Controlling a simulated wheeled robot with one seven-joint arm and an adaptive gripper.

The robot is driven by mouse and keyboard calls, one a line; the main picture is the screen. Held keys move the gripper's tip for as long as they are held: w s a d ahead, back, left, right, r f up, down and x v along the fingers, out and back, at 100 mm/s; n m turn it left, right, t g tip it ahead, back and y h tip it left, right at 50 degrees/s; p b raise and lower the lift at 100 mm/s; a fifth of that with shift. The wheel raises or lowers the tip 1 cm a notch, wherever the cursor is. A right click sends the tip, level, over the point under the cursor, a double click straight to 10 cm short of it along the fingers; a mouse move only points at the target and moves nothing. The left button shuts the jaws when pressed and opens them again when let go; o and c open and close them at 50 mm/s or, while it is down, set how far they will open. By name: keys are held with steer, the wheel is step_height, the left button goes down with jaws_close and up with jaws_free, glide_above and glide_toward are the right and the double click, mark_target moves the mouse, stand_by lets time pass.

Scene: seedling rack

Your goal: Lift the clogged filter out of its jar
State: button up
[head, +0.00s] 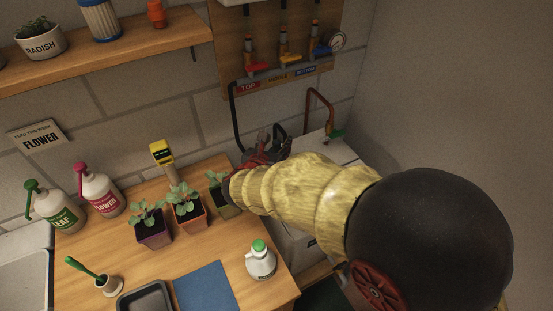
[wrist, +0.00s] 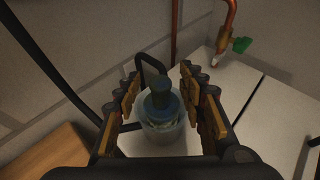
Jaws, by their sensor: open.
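A clear jar (wrist: 166,138) stands on the white surface in the wrist view. The clogged filter (wrist: 160,101), dark blue-green with a narrower top, stands upright in it, and its top rises above the jar's rim. My gripper (wrist: 160,76) is open, with one finger on each side of the filter's top. Whether the fingers touch it cannot be told. In the head view my gripper (head: 266,150) is at the back wall, below the valve board, and the jar is hidden there behind my arm and gripper.
A black hose loops close behind the jar. A copper pipe with a green-handled tap (head: 335,133) stands to the right. The wooden bench (head: 235,243) holds several potted seedlings left of my arm. A blue-and-white cartridge (head: 101,20) stands on the shelf.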

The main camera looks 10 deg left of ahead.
steer(key=shift+c, duration=0.8)
jaws_close()
